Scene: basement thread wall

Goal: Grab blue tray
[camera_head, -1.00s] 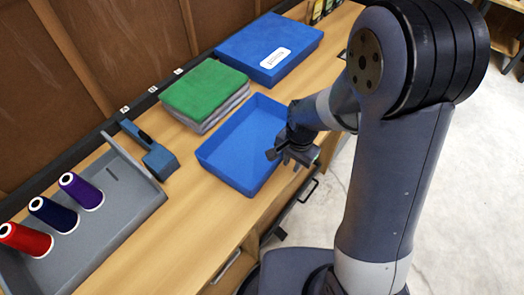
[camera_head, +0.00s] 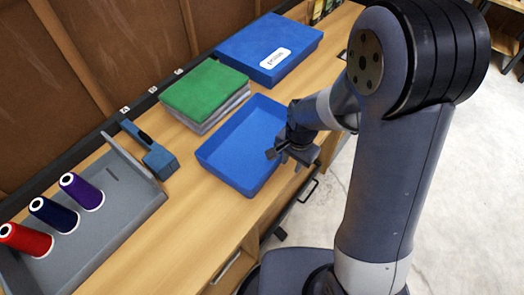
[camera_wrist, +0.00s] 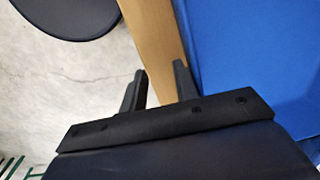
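The blue tray (camera_head: 238,150) is an open, shallow, empty box on the wooden bench in the head view. Its right wall is partly hidden by my gripper (camera_head: 284,160). My gripper is at the tray's right side, near the bench's front edge. In the wrist view the two fingers of my gripper (camera_wrist: 158,88) stand apart with a gap between them and nothing held. The blue tray (camera_wrist: 250,50) fills the right of that view, beside the right finger. I cannot tell whether a finger touches it.
Green and grey folded cloths (camera_head: 203,92) lie behind the tray. A closed blue box (camera_head: 270,45) with a white label lies further back. A blue-grey tool (camera_head: 150,150) and a grey tray (camera_head: 125,205) with thread spools are at left. Bare wooden bench (camera_head: 200,225) shows in front.

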